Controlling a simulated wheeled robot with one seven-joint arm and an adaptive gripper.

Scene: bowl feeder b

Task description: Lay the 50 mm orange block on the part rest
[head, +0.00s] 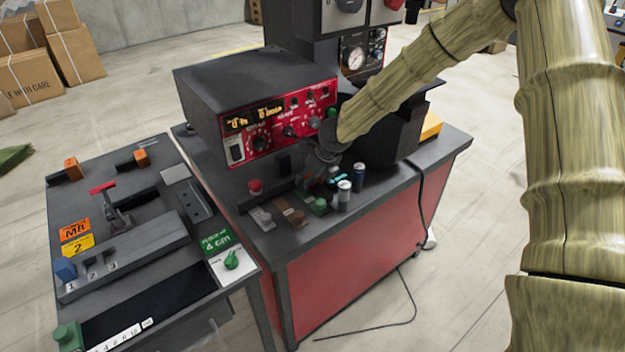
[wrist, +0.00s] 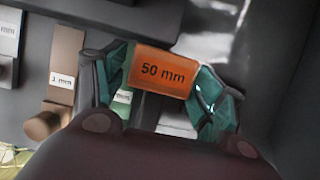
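The orange block (wrist: 163,73), marked "50 mm", is held crosswise between the two teal fingertips of my gripper (wrist: 163,80) in the wrist view. Both fingertips touch its ends. In the head view my gripper (head: 328,180) is low over the dark bench top, in front of the red-faced control box. The arm and fingers largely hide the block there. I cannot tell whether the block is touching anything below it. No part is labelled as the part rest, and I cannot tell which surface it is.
Near my gripper stand two small cylinders (head: 343,195), a red button (head: 255,187) and brown and green-ended gauge pieces (head: 293,214). The control box (head: 262,105) rises behind. A side table (head: 190,280) with labelled fixtures stands at left.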

